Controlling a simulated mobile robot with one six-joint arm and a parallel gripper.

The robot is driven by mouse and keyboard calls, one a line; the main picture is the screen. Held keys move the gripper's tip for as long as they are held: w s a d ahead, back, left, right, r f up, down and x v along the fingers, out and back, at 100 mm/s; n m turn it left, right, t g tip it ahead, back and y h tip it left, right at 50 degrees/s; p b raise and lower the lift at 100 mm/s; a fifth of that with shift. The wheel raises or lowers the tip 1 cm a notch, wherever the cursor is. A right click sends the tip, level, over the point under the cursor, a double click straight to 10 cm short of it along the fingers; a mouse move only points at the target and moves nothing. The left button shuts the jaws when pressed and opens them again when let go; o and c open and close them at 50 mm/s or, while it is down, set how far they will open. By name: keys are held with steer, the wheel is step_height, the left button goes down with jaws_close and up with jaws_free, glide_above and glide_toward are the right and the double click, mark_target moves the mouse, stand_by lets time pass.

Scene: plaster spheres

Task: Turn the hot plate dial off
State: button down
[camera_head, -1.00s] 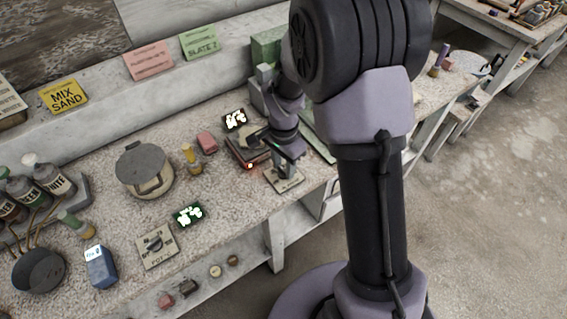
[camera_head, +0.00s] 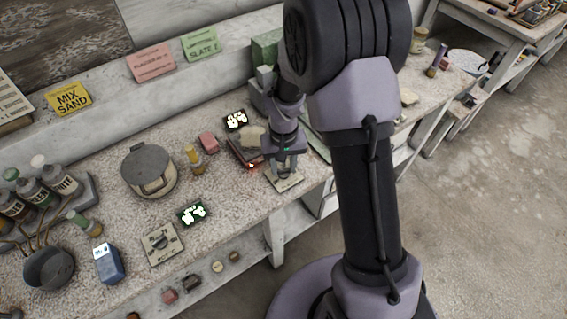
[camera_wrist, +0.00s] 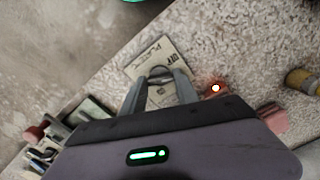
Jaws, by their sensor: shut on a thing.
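The hot plate dial sits on a small pale square plate (camera_head: 287,184) near the bench's front edge. In the wrist view, the dial plate (camera_wrist: 170,58) carries lettering that seems to read "PLATE" and "OFF". My gripper (camera_head: 285,172) points down over this plate, and its fingers (camera_wrist: 160,76) are shut on the dial knob (camera_wrist: 160,94). The fingers partly hide the knob, so its exact pointing is hard to tell. The dark hot plate (camera_head: 243,151) stands just behind and left of it. Its red light (camera_wrist: 215,88) is lit.
A second dial plate (camera_head: 162,244) lies to the left, beside a green-lit display (camera_head: 192,213). A lidded pot (camera_head: 150,172), a yellow-topped bottle (camera_head: 194,158) and a pink block (camera_head: 209,142) stand on the bench. Another lit display (camera_head: 236,120) is behind the hot plate.

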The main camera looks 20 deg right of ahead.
mark_target(284, 170)
steer(key=n+p, duration=0.1)
steer(key=n, duration=0.3)
steer(key=shift+n+p, duration=0.65)
steer(key=shift+n, duration=1.45)
steer(key=c, duration=0.9)
jaws_free()
steer(key=shift+r, duration=0.1)
step_height(284, 170, up, 17)
steer(key=p, duration=0.5)
steer(key=shift+r, duration=0.1)
